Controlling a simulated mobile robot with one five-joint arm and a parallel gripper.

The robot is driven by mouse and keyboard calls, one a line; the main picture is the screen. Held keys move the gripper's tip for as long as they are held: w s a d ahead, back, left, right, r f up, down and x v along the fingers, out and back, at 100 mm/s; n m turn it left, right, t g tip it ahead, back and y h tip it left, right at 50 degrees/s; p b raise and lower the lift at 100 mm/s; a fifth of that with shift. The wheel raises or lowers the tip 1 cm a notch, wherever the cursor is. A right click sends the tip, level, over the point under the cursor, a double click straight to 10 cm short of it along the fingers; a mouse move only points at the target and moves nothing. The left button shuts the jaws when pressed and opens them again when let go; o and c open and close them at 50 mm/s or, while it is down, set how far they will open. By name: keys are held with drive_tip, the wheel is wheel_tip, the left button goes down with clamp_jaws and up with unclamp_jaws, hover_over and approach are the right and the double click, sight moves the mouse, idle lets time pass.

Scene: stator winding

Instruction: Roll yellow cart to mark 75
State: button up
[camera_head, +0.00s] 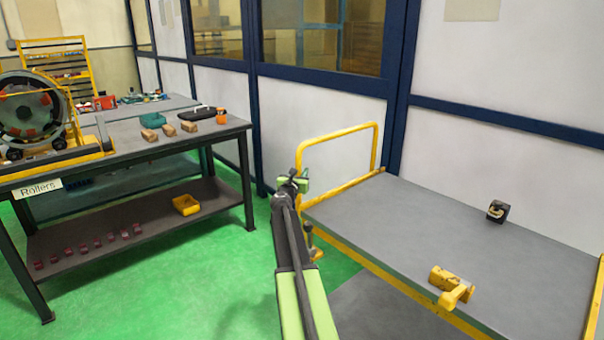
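The yellow cart (455,232) stands at the right, with a grey top, a yellow frame and a yellow push handle (338,133) at its left end. My gripper (297,179) is at the end of my green and black arm, in front of the handle's near post. It overlaps the post in the picture; I cannot tell whether it touches or holds it, or whether its fingers are open. No mark with the number 75 is visible.
A yellow clamp-like part (451,287) and a small dark block (498,211) lie on the cart top. A dark workbench (120,143) labelled "Rollers" stands at the left. White panels with blue posts (400,90) rise behind the cart. Green floor (215,270) is clear between bench and cart.

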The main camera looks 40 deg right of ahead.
clamp_jaws()
idle(1.0)
